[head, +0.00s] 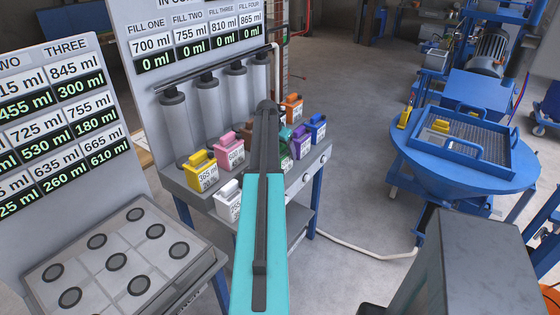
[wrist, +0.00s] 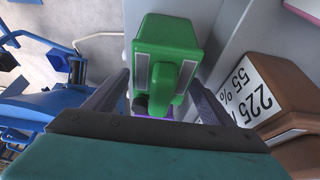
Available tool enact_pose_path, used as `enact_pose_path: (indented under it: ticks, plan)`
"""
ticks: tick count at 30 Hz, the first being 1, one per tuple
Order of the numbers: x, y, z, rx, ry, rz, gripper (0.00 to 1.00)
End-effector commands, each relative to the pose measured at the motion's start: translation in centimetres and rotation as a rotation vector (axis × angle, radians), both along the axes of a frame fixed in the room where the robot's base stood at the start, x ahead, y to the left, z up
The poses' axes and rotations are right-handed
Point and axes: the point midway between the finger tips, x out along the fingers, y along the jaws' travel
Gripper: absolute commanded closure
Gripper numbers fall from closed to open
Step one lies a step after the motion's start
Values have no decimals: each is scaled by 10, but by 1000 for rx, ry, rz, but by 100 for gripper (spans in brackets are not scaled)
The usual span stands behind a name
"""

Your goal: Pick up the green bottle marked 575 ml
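The green bottle (wrist: 168,48) is in the wrist view, between and just beyond my fingertips. Its handle and cap face my gripper (wrist: 160,92), and its 575 ml label is not readable. My gripper is open, with a finger on each side of the bottle; whether either finger touches it I cannot tell.
A brown bottle (wrist: 268,92) marked 225 and 55 % stands close to the right finger. In the head view, yellow (head: 202,170), pink (head: 230,150), white (head: 228,203), purple (head: 301,144), blue (head: 317,128) and orange (head: 291,106) bottles crowd the bench around my arm.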

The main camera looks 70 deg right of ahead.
Motion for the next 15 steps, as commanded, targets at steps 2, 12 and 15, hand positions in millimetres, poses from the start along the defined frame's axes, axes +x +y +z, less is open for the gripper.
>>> enact_pose_path:
  ticks: [2, 12, 15]
  plan:
    - [0, 0, 0, 0, 0, 0, 38]
    - [0, 0, 0, 0, 0, 1, 95]
    - [0, -1, 3, -4, 0, 0, 100]
